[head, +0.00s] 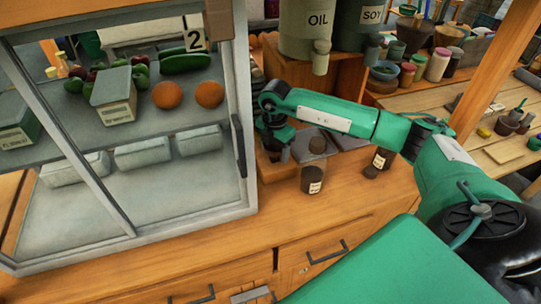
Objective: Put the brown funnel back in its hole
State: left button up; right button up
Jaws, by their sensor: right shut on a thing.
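My right gripper (274,146) is at the end of my green arm, beside the right side of the glass-fronted cabinet and low over the wooden counter. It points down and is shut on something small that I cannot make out. I cannot clearly identify the brown funnel or its hole. A brown, bowl-like piece (447,36) shows among the pots at the top right, but I cannot tell whether it is a funnel. My left gripper is not in view.
A labelled dark jar (313,178) stands on the counter (330,215) just right of my gripper. Another small jar (384,157) is farther right. The cabinet (236,100) blocks the left. OIL (308,30) and SOY (362,22) containers stand behind. The front counter is clear.

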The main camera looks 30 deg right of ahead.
jog(key=shift+f+b, duration=0.4)
jog(key=shift+f, duration=0.2)
dwell(0.3)
jog(key=o, duration=1.1)
